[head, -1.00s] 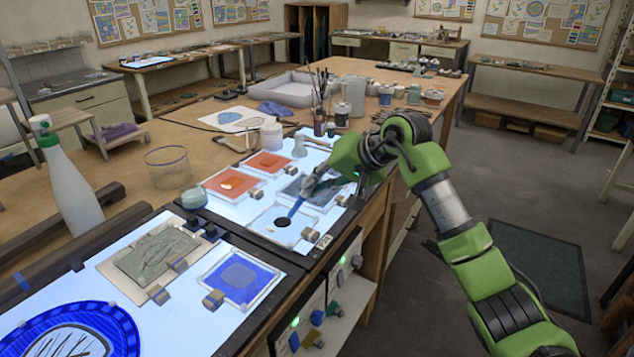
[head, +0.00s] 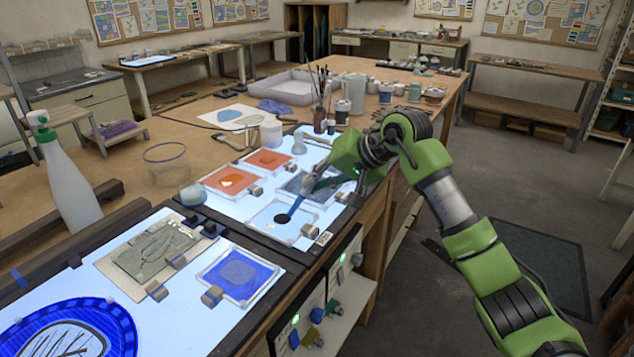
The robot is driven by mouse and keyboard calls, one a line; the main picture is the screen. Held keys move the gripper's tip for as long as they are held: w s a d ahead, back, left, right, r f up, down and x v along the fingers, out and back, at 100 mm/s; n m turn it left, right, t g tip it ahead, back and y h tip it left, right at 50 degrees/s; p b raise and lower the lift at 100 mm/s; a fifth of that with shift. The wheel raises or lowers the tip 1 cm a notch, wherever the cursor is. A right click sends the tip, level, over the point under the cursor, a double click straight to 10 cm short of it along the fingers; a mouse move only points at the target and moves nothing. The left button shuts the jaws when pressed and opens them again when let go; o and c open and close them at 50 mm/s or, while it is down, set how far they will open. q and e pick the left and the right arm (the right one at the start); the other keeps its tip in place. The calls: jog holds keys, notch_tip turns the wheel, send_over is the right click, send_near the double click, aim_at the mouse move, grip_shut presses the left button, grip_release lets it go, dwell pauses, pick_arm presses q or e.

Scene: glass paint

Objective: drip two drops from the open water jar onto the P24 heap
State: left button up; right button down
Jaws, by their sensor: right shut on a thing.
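The dark, near-black heap (head: 282,219) lies on a pale tile on the lit panel, near a small tag (head: 324,238) that seems to read P24. My right gripper (head: 313,184) is shut on a slim blue tool (head: 296,207). The tool slants down to the left, and its lower end is over or beside the heap; I cannot tell if it touches. No drop can be made out. An open clear glass jar (head: 166,165) stands on the wood to the left, and a small squat jar (head: 193,196) is nearer the panel. I cannot tell which holds water. My left gripper is not in view.
Two orange tiles (head: 229,181) (head: 268,162) lie behind the heap's tile. A blue tile (head: 239,274) and a grey relief slab (head: 155,251) are in front. A spray bottle (head: 72,188) stands at left. Brushes, a pitcher (head: 354,93) and several jars stand behind my gripper.

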jog(key=shift+f+b, duration=0.35)
jog(key=shift+b, duration=0.1)
dwell(1.1)
jog(key=shift+r, duration=0.15)
notch_tip(320, 180, up, 2)
jog(key=shift+r+p, duration=0.1)
jog(key=shift+p, duration=0.35)
jog(key=shift+s+a+b, duration=0.65)
jog(key=shift+s+a, duration=0.4)
jog(key=shift+a, duration=0.2)
jog(key=shift+f+b, duration=0.7)
jog(key=shift+f, duration=0.1)
